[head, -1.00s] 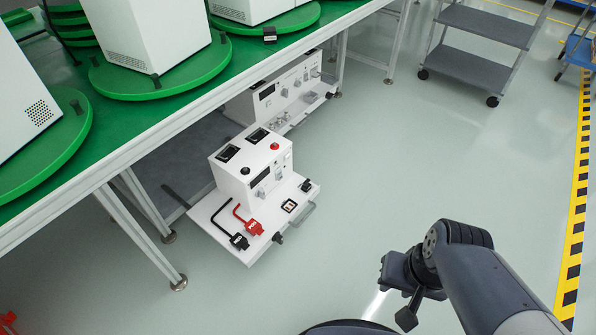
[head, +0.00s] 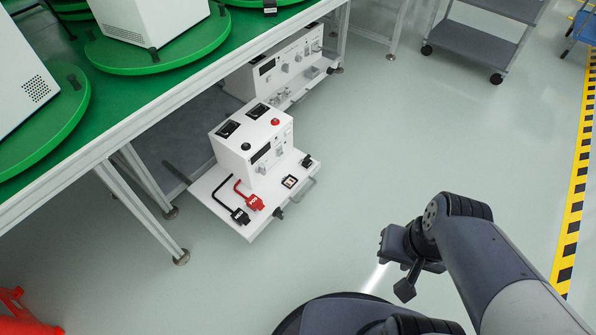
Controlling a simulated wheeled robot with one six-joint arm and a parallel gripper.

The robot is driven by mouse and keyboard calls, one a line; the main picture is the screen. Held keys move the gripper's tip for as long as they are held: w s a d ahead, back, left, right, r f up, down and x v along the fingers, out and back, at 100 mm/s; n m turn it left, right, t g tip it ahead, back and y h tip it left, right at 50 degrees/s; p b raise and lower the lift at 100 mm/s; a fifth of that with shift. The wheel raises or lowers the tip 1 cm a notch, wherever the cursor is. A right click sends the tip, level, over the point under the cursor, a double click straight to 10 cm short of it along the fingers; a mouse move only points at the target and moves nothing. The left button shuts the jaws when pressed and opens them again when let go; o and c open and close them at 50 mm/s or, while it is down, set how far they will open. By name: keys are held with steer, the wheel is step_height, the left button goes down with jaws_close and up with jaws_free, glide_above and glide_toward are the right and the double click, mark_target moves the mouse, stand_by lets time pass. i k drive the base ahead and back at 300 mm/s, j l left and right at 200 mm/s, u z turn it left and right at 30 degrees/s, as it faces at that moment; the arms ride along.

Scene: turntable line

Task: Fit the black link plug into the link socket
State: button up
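The black link plug (head: 240,216) lies on the front left of a white pulled-out shelf (head: 247,233) under the bench, with a short black cable behind it. A red plug (head: 255,203) with a red cable lies just right of it. A small dark-framed socket (head: 290,182), which looks like the link socket, sits on the shelf further right. My gripper (head: 393,270) is at the lower right, well apart from the shelf and over the floor. Its fingers are too small and dark to tell open from shut.
A grey cart (head: 470,52) stands at the back right. Floor between is clear.

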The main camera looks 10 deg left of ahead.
mark_target(251, 137)
steer(key=i+j, duration=0.1)
steer(key=i, duration=0.35)
steer(key=i+j+z, duration=0.1)
steer(key=i, duration=0.35)
steer(key=i+j, duration=0.2)
steer(key=i, duration=0.25)
steer(key=l+z, duration=0.05)
